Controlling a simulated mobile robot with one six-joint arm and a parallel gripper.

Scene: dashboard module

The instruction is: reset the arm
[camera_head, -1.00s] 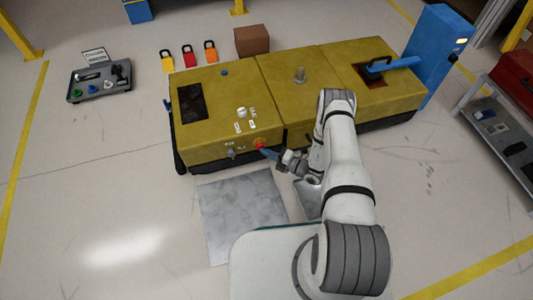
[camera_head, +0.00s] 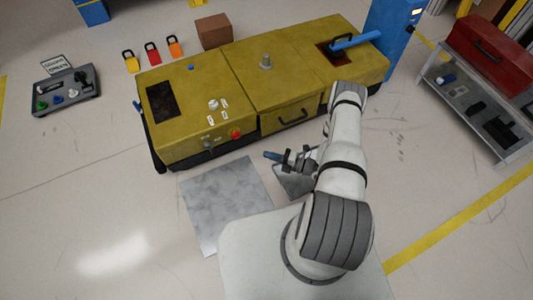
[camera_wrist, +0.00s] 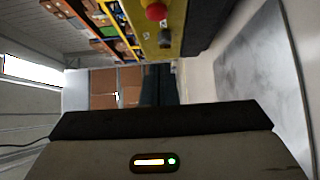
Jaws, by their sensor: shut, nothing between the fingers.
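My arm reaches up from my base in the head view. My gripper (camera_head: 270,155) has blue fingertips, is shut and empty, and points left in front of the yellow dashboard module (camera_head: 205,90). A clear gap lies between the fingertips and the red button (camera_head: 235,133) on the module's front edge. The red button also shows at the top of the wrist view (camera_wrist: 156,10), with a dark knob (camera_wrist: 165,39) beside it. The fingertips cannot be made out in the wrist view.
A grey floor plate (camera_head: 225,205) lies left of my arm. A drawer handle (camera_head: 293,117) is on the module's front. A blue post (camera_head: 393,35) and a shelf cart with a red toolbox (camera_head: 490,50) stand at right. A grey control tray (camera_head: 67,92) is at far left.

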